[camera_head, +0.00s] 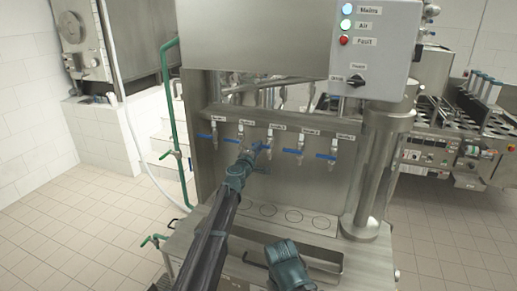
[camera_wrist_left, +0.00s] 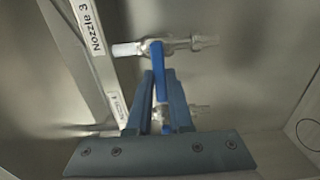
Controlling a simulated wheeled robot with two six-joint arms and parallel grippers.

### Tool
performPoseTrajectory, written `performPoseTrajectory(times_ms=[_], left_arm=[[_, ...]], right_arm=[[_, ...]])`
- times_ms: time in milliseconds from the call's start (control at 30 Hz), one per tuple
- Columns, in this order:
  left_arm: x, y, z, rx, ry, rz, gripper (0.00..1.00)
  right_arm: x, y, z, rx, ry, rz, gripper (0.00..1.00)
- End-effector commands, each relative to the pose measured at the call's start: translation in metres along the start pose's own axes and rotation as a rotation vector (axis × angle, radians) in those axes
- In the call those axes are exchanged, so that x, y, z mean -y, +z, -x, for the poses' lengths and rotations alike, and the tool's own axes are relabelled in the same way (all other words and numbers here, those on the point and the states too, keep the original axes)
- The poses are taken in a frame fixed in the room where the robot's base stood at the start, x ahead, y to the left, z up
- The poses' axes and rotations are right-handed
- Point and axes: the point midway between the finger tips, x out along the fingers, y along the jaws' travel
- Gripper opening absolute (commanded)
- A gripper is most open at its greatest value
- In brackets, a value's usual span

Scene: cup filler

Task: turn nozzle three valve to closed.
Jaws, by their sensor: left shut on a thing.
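The nozzle three valve (camera_wrist_left: 182,46) fills the middle of the left wrist view, beside a label reading "Nozzle 3" (camera_wrist_left: 92,28). Its blue handle (camera_wrist_left: 157,62) lies between the fingers of my left gripper (camera_wrist_left: 160,92), which is shut on it. The handle looks crosswise to the clear valve body. In the head view my left gripper (camera_head: 252,156) reaches the panel at this valve (camera_head: 269,138), and covers part of its handle. A dark teal part of my right arm (camera_head: 288,265) shows at the bottom; its fingers cannot be made out.
Neighbouring valves with blue handles hang on both sides, including one (camera_head: 300,150) close on the right. Below is a deck with round cup places (camera_head: 293,215). A thick steel column (camera_head: 373,175) stands right, a green pipe (camera_head: 177,130) left. A control box (camera_head: 372,45) is above.

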Motion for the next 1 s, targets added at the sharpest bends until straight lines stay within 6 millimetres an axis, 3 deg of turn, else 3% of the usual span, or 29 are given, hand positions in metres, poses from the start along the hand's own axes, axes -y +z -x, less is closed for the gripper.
performPoseTrajectory(times_ms=[33, 67, 200, 667, 867, 1000], left_arm=[[0.0, 0.001, 0.0, 0.001, 0.0, -0.003, 0.0], [0.0, 0.001, 0.0, 0.001, 0.0, -0.003, 0.22], [0.0, 0.001, 0.0, 0.001, 0.0, -0.002, 0.47], [0.0, 0.0, 0.007, 0.0, 0.0, 0.0, 0.49], [0.0, 0.001, 0.032, 0.0, 0.0, 0.0, 0.49], [0.0, 0.001, 0.059, -0.001, 0.0, 0.0, 0.49]], right_arm=[[0.0, 0.0, 0.0, 0.0, 0.0, 0.0, 0.5], [0.0, 0.0, 0.0, 0.0, 0.0, 0.0, 0.5], [0.0, 0.0, 0.0, 0.0, 0.0, 0.0, 0.5], [0.0, 0.0, 0.0, 0.0, 0.0, 0.0, 0.5], [0.0, 0.0, 0.0, 0.0, 0.0, 0.0, 0.5], [0.0, 0.0, 0.0, 0.0, 0.0, 0.0, 0.5]])
